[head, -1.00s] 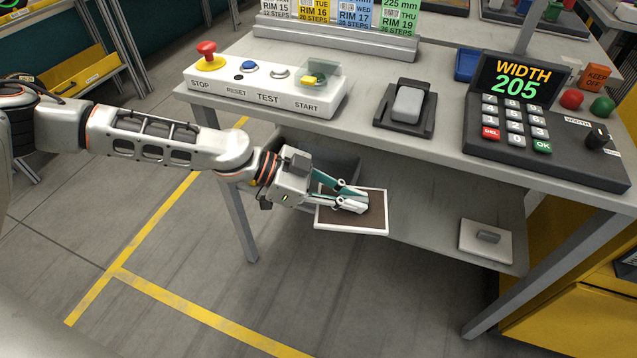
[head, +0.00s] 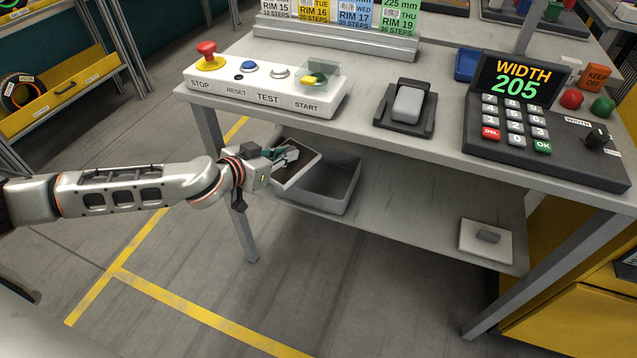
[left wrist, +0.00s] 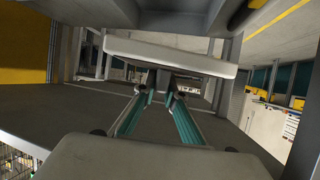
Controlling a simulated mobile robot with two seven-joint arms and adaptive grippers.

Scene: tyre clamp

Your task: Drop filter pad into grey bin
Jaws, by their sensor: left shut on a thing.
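The filter pad (head: 300,173), a brown sheet in a white frame, is held tilted over the left side of the grey bin (head: 345,190). In the left wrist view the pad's pale frame edge (left wrist: 170,55) lies across the fingertips. My left gripper (head: 287,157) is shut on the pad, below the table's front edge. The grey bin is an open box on the lower shelf; the pad hides its left part, and its visible inside looks empty. My right gripper is not in view.
The tabletop (head: 290,130) overhangs the bin, with the button box (head: 265,90) above the gripper. A table leg (head: 235,200) stands close by the wrist.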

